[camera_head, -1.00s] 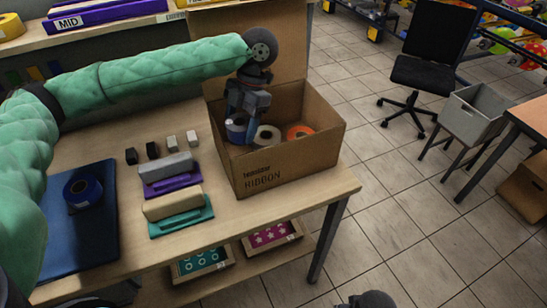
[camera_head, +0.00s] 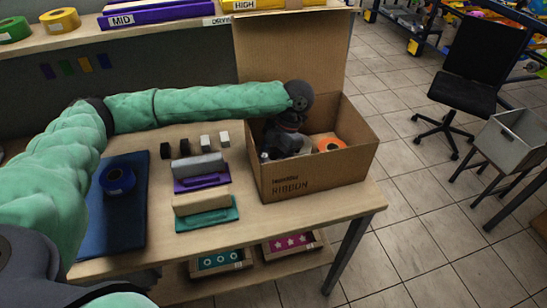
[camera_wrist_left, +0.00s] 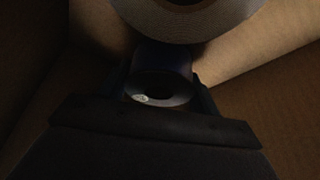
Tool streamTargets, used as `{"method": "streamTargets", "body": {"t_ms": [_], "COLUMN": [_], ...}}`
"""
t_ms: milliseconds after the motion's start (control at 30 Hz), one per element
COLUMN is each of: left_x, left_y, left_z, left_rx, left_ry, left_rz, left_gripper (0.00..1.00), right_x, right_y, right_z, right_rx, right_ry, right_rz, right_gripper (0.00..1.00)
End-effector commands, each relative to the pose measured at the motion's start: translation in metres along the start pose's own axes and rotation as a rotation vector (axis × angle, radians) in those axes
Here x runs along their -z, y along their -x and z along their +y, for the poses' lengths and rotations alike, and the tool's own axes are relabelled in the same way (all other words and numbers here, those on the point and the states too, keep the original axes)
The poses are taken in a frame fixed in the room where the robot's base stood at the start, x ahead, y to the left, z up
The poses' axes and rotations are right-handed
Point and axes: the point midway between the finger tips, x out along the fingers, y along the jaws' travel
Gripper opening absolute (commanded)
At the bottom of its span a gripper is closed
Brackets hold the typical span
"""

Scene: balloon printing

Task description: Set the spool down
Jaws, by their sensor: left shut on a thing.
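My left gripper (camera_head: 282,143) reaches down inside the cardboard ribbon box (camera_head: 322,178), at its left part. In the left wrist view it is shut on a dark blue spool (camera_wrist_left: 162,72), low in the box close to the walls. The gripper hides most of this spool in the head view. I cannot tell whether the spool touches the box floor. A white spool (camera_wrist_left: 190,18) lies just beyond it, and an orange spool (camera_head: 331,145) lies to the right in the box. My right gripper is out of view.
Another blue spool (camera_head: 117,181) sits on the blue mat (camera_head: 122,225). Small blocks (camera_head: 193,145), a purple stamp (camera_head: 202,183) and a teal stamp (camera_head: 207,217) stand left of the box. The box's raised back flap (camera_head: 295,50) stands behind the arm.

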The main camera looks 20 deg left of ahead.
Motion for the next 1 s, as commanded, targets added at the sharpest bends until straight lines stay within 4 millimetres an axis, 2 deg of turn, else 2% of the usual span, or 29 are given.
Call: {"method": "streamTargets", "body": {"t_ms": [367, 400, 500, 933, 967, 1000], "left_x": [-0.002, -0.002, -0.002, -0.001, -0.001, -0.001], "left_y": [-0.004, -0.005, -0.004, 0.001, 0.002, 0.004], "left_z": [0.000, 0.000, 0.000, 0.000, 0.000, 0.000], "left_rx": [-0.001, -0.001, -0.001, 0.000, 0.000, 0.000], "left_ry": [0.000, 0.000, 0.000, 0.000, 0.000, 0.000], "left_rz": [0.000, 0.000, 0.000, -0.001, -0.001, -0.001], "left_gripper": [0.40, 0.67, 0.85, 0.85, 0.85, 0.85], "right_x": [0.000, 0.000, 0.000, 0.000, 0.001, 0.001], "right_y": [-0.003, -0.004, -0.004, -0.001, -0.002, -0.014], "right_z": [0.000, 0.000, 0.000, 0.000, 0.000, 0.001], "right_rx": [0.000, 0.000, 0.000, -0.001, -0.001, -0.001], "right_ry": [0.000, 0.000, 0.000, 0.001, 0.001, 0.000], "right_rz": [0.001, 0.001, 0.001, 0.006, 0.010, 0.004], "right_gripper": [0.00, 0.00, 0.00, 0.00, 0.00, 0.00]}}
